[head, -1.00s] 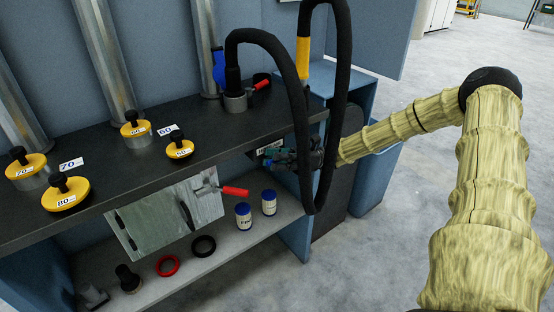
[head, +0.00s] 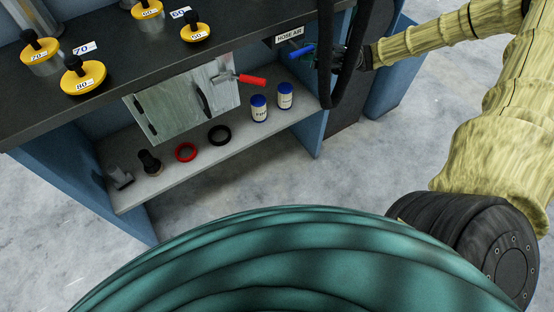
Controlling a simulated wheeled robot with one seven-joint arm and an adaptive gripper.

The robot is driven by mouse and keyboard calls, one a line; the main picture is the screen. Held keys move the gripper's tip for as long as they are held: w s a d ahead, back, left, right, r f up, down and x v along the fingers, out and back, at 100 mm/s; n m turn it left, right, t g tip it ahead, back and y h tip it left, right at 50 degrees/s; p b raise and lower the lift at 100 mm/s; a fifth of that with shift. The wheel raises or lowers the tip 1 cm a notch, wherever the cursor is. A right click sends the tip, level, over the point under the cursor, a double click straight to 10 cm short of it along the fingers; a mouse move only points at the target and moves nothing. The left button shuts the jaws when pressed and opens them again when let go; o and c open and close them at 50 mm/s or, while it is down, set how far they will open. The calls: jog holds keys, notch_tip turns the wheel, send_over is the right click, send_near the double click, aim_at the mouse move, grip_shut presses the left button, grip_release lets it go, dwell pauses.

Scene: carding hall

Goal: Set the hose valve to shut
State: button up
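A blue lever (head: 301,50) sits under the front edge of the bench, just below and right of a white "HOSE AIR" label (head: 289,35). It looks like the handle of the hose valve; the valve body is mostly hidden. My gripper (head: 326,60) is just right of the lever, dark and partly covered by the hanging black hose (head: 352,50). I cannot tell whether it touches the lever, nor whether its fingers are open or shut.
A second lever with a red handle (head: 252,80) is at the grey cabinet (head: 183,103). Two blue-capped jars (head: 259,108), a black ring (head: 219,135) and a red ring (head: 186,152) are on the lower shelf (head: 235,150). Yellow-topped weights (head: 83,76) stand on the bench.

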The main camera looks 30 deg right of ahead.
jog(key=v, duration=0.6)
jog(key=s+a+f+g+h+p, duration=0.1)
jog(key=a+f+h, duration=0.4)
jog(key=a+f, duration=0.75)
jog(key=s+a+f+n+g+h+p, duration=0.2)
jog(key=s+a+f+n+h, duration=0.2)
jog(key=s+a+f+h, duration=0.3)
jog(key=shift+s+a+f+n+g, duration=0.3)
jog(key=shift+s+a+f, duration=1.1)
jog(key=shift+a+f, duration=0.5)
jog(key=shift+d+f, duration=0.15)
jog(key=shift+f, duration=0.05)
jog(key=shift+w, duration=0.1)
